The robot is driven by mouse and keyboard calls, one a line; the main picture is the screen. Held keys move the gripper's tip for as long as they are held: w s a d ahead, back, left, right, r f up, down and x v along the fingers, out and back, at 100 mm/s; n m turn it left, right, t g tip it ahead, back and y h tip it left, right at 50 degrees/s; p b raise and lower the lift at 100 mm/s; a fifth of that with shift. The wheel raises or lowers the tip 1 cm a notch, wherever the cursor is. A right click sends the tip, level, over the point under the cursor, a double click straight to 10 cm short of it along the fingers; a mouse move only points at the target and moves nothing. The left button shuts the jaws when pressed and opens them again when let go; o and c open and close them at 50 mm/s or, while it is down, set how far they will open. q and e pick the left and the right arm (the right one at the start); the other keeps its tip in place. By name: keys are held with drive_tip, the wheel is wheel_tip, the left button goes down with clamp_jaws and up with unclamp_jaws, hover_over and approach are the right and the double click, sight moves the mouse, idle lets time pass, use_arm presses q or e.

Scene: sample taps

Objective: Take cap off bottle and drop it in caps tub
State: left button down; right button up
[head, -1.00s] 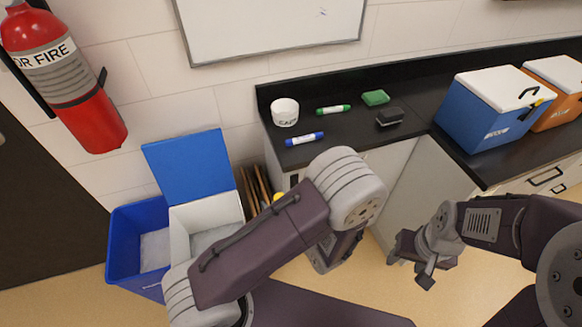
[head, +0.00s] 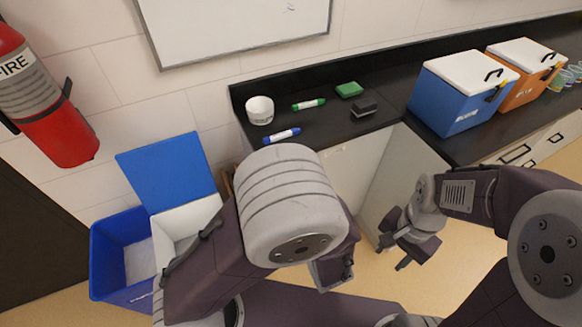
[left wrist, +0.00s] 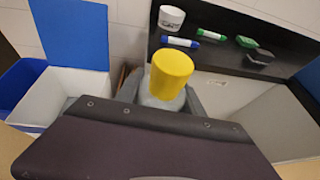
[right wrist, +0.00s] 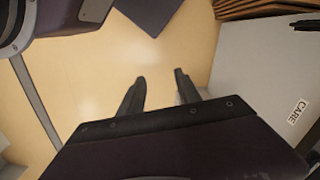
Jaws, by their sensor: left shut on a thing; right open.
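A bottle (left wrist: 160,102) with a yellow cap (left wrist: 171,72) stands up between the fingers of my left gripper (left wrist: 163,97) in the left wrist view. The left gripper is shut on the bottle, below the cap. In the head view my left arm hides the bottle and this gripper. The white caps tub (head: 260,110) sits on the black counter at the back left; it also shows in the left wrist view (left wrist: 171,18), beyond the cap. My right gripper (head: 393,252) is open and empty over the floor, low and right of the tub; its spread fingers show in the right wrist view (right wrist: 160,82).
Two markers, green (head: 308,104) and blue (head: 281,135), a green sponge (head: 349,89) and a black eraser (head: 364,107) lie near the tub. Blue (head: 452,105) and orange (head: 520,85) cool boxes stand to the right. Blue (head: 121,250) and white (head: 184,222) bins stand below left.

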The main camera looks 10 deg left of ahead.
drive_tip(key=w+a+r+m, duration=0.5)
drive_tip(key=r+m, duration=0.3)
drive_tip(key=w+a+r+m, duration=0.5)
drive_tip(key=r+m, duration=0.2)
drive_tip(key=r, duration=0.1)
drive_tip(key=s+a+r+n, duration=0.1)
drive_tip(key=a, duration=0.4)
drive_tip(key=a+r+n, duration=0.1)
drive_tip(key=a, duration=0.4)
drive_tip(key=s+a+r+n, duration=0.1)
drive_tip(key=a, duration=0.4)
drive_tip(key=shift+s+r, duration=0.35)
wheel_tip(320, 180, down, 8)
drive_tip(key=shift+d, duration=0.1)
clamp_jaws()
